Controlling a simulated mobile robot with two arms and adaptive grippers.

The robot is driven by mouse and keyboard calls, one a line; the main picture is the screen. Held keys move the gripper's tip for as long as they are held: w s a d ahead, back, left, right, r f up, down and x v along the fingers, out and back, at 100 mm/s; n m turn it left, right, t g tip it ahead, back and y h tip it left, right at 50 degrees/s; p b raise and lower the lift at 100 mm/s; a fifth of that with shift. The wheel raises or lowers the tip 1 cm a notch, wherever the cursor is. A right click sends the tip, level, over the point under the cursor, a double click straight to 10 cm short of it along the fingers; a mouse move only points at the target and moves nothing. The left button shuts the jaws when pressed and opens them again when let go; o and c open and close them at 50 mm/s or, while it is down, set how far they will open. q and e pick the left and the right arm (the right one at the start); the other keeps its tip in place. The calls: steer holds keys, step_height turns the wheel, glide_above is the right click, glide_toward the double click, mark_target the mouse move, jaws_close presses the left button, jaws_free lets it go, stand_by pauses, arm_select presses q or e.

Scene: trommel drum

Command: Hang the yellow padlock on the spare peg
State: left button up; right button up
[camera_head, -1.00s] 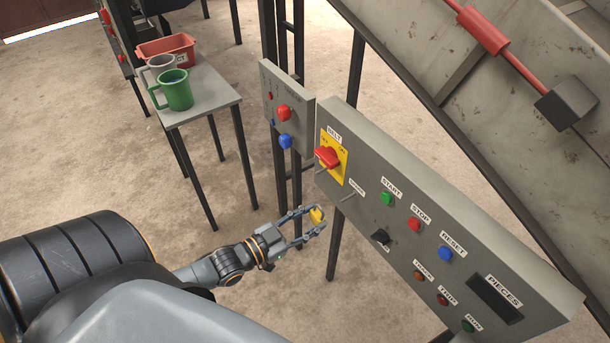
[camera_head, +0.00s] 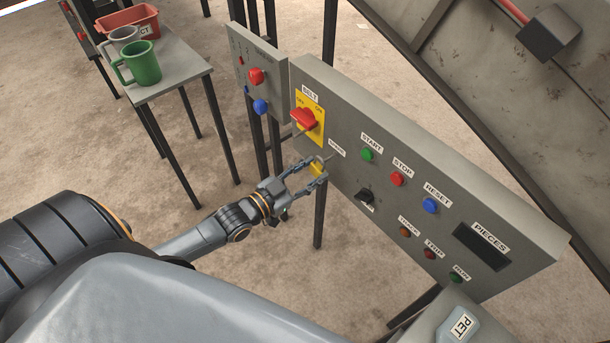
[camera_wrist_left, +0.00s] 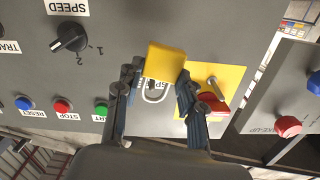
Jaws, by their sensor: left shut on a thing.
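My left gripper (camera_head: 306,178) is shut on the yellow padlock (camera_head: 318,169), close in front of the grey control panel (camera_head: 510,235). In the left wrist view the padlock (camera_wrist_left: 165,62) sits between the fingers, its pale shackle (camera_wrist_left: 156,93) toward the panel's label. That view looks upside down. The label for the spare peg (camera_head: 337,148) is just above the gripper; the peg itself is mostly hidden by the fingers and padlock. I cannot tell whether the shackle touches it. Another thin peg (camera_wrist_left: 212,82) shows by the red belt switch (camera_head: 304,119). My right gripper is not in view.
Start (camera_head: 367,154), stop (camera_head: 397,179) and reset (camera_head: 430,205) buttons and a black speed knob (camera_head: 365,196) are close right of the gripper. A smaller panel (camera_head: 262,75) stands left. A side table (camera_head: 190,85) holds a green mug (camera_head: 141,63) and a red bin (camera_head: 135,17).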

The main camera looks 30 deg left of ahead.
arm_select(q)
steer(key=shift+w+d+b, duration=0.2)
steer(key=shift+w+b, duration=0.1)
steer(key=shift+w, duration=0.25)
steer(key=shift+w+d+f, duration=0.2)
steer(key=shift+w+f, duration=0.15)
steer(key=shift+w, duration=0.3)
steer(key=o, duration=1.3)
steer(key=shift+f, duration=0.1)
steer(key=shift+s, duration=0.1)
steer(key=v, duration=1.2)
